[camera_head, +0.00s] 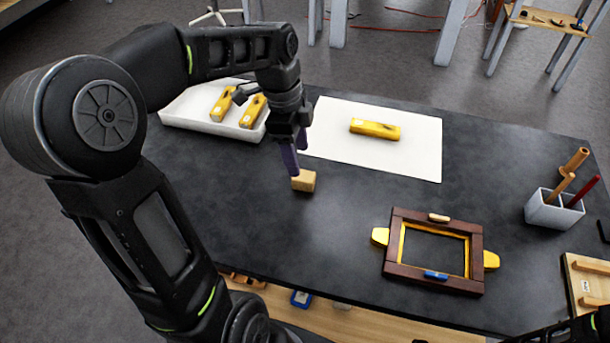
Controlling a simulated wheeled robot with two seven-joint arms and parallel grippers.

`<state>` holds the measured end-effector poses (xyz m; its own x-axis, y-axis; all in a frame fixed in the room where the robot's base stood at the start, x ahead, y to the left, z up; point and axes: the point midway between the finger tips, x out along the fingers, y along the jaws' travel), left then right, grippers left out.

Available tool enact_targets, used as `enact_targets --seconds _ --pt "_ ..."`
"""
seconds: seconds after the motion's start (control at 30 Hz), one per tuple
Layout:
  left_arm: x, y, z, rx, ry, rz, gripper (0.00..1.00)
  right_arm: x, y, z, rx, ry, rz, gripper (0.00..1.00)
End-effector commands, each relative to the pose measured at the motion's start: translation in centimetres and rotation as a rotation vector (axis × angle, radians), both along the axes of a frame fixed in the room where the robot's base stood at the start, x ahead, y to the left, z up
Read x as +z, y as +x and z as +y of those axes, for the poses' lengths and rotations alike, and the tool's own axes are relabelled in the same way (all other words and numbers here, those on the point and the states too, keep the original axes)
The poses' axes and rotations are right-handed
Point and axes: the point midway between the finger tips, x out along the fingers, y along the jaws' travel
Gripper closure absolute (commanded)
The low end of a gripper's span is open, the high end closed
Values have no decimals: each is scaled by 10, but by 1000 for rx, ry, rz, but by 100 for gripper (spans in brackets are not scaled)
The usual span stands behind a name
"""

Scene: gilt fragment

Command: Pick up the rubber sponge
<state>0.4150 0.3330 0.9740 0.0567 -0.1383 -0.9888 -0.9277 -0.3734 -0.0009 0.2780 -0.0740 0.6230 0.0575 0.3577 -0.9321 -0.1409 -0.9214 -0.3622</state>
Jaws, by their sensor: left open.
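A small tan block (304,181), which looks like the rubber sponge, lies on the dark tabletop left of the middle. My left gripper (295,164) points down at it from above, with its purple fingers open. The fingertips are right at the block's upper left side and overlap it in the picture. I cannot tell whether they touch it. Part of my right arm shows at the bottom right corner, but its gripper is not visible.
A white tray (187,122) with yellow pieces stands behind my left arm. A yellow bar (375,129) lies on a white sheet (420,160). A brown wooden frame (396,246) lies front right, and a holder (548,213) with tools stands at the right. The dark table (330,225) in front of the block is clear.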

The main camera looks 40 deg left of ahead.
Motion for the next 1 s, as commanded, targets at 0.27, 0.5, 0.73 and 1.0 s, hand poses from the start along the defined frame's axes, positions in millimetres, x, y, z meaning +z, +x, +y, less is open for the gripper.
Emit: enact_targets --seconds 0.27,0.5,0.73,1.0 --pt "-22 1 -3 0 0 3 42 2 0 0 0 0 0 64" --pt "-26 2 -4 0 0 0 42 1 0 0 0 0 -1 64" --pt "-34 3 -5 0 -1 2 42 5 0 0 0 0 -1 64" --pt "-71 6 -11 0 -1 3 42 11 0 0 0 0 0 64"
